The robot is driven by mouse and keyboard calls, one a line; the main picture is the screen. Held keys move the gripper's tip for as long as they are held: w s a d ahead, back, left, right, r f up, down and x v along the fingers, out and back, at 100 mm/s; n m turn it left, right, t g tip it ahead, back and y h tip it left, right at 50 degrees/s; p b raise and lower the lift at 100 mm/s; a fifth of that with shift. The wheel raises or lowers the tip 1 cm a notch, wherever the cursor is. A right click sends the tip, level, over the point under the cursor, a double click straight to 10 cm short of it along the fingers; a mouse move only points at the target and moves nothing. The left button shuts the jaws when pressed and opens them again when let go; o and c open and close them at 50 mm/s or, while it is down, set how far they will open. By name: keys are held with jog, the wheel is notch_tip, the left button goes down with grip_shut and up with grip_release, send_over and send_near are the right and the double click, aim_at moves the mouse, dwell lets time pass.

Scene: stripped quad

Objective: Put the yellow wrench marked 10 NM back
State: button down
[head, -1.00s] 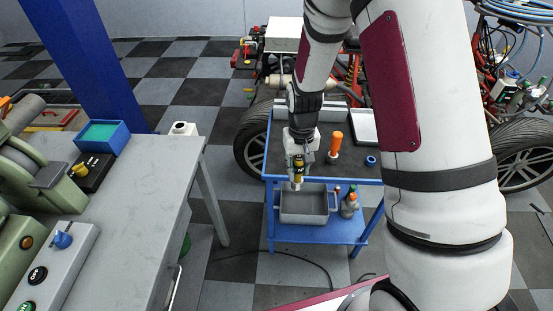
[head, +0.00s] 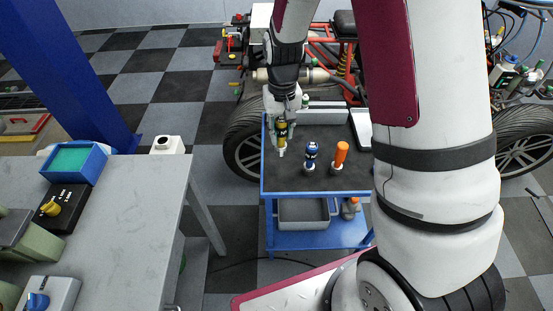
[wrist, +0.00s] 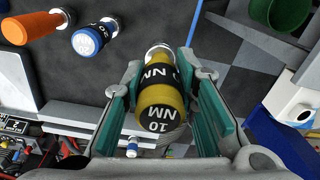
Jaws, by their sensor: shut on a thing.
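The yellow wrench (head: 282,134) is marked 10 NM on its black end, which faces the camera in the wrist view (wrist: 160,110). My gripper (head: 280,125) is shut on it, with a teal pad on each side in the wrist view (wrist: 164,88). The wrench hangs with its metal end down over the left part of the blue cart's dark top (head: 320,185). A blue-and-black wrench (head: 311,153) and an orange-handled one (head: 341,153) stand upright to its right. I cannot tell whether the yellow wrench's lower end touches the top.
A grey bin (head: 303,212) sits on the cart's lower shelf. A grey workbench (head: 140,215) with a blue tray (head: 73,162) is at left, across a floor gap. A wheeled red-framed vehicle (head: 342,62) stands behind the cart.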

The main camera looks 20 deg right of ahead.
notch_tip(320, 180, down, 10)
jog(key=shift+r, duration=0.15)
dwell(0.3)
jog(key=c, duration=1.3)
grip_release()
